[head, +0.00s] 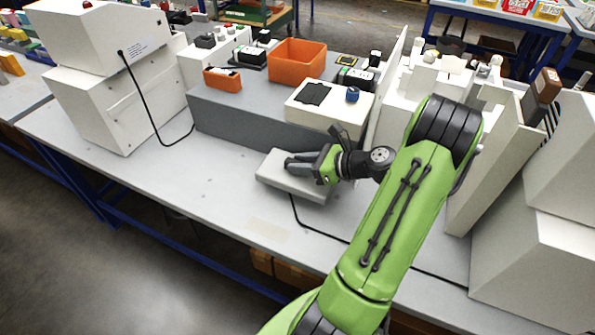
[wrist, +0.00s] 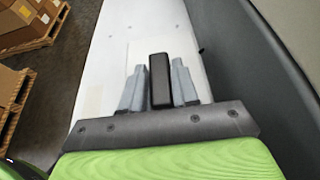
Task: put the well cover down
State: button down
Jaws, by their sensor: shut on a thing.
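The well cover seems to be the pale grey flat slab (head: 275,178) at the middle of the bench, in front of the dark grey block. In the wrist view a black upright bar (wrist: 160,80), which looks like its handle, stands between the two grey fingers. My gripper (head: 300,163) reaches in from the right over the slab, and in the wrist view my gripper (wrist: 158,82) is shut on the bar. The fingers hide part of the slab. I cannot tell whether the slab touches the bench top.
The dark grey block (head: 232,118) carries a white box (head: 318,118) with a black square and a blue knob, plus orange bins (head: 297,60). A white machine (head: 120,100) stands left. Bare bench (head: 190,180) lies left of the slab. A black cable (head: 318,231) runs along the front.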

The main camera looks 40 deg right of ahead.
notch_tip(320, 180, down, 4)
jog(key=shift+r+b, duration=0.1)
jog(key=shift+b, duration=0.65)
jog(key=c, duration=0.8)
grip_release()
jog(key=shift+c, duration=0.2)
jog(key=shift+r, duration=0.15)
jog(key=p+v, duration=0.4)
jog(key=v, duration=0.8)
